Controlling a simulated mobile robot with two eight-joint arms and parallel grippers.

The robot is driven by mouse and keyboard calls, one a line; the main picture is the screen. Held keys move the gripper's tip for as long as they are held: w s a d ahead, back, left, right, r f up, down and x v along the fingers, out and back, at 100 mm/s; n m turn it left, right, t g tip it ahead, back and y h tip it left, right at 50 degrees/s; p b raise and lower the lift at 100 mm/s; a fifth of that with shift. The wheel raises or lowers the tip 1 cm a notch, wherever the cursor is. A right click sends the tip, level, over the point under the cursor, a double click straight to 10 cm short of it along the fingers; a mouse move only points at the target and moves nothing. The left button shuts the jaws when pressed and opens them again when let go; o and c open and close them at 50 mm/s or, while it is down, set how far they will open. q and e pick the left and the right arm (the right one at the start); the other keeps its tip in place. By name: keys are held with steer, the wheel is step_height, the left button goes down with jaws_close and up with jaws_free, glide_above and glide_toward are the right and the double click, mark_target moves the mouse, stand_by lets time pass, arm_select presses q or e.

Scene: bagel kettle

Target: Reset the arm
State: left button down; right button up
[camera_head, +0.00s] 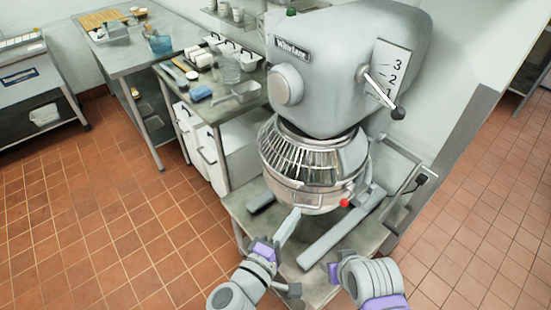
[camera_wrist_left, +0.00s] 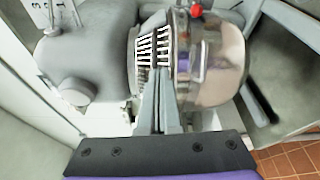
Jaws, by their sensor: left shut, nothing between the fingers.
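My left gripper (camera_head: 291,219) reaches up from the bottom of the head view, in front of the bowl of a big grey mixer (camera_head: 345,60). Its fingers are shut with nothing between them. The fingertips (camera_wrist_left: 157,75) also show in the left wrist view, lined up with the mixer's wire guard; I cannot tell whether they touch the bowl (camera_head: 285,192). My right arm (camera_head: 370,280) shows at the bottom right of the head view, and the state of its fingers is not clear.
The mixer stands on a low metal base (camera_head: 318,291). At left are a steel counter (camera_head: 240,105) with containers and a table (camera_head: 121,60) with a cutting board. Tiled floor (camera_head: 100,225) at left is open.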

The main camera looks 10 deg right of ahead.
arm_select(q)
steer(key=s+a+f+m+g+y, duration=0.2)
steer(key=a+f+m+y, duration=0.1)
steer(key=a, duration=0.5)
steer(key=s+a+f+m+g+y, duration=0.3)
steer(key=a+m+y, duration=0.1)
steer(key=a, duration=0.5)
steer(key=s+a+f+m+g+y, duration=0.3)
steer(key=a+m, duration=0.1)
steer(key=a, duration=0.4)
steer(key=shift+a+f+m+y, duration=0.3)
steer(key=shift+a+m+y, duration=0.1)
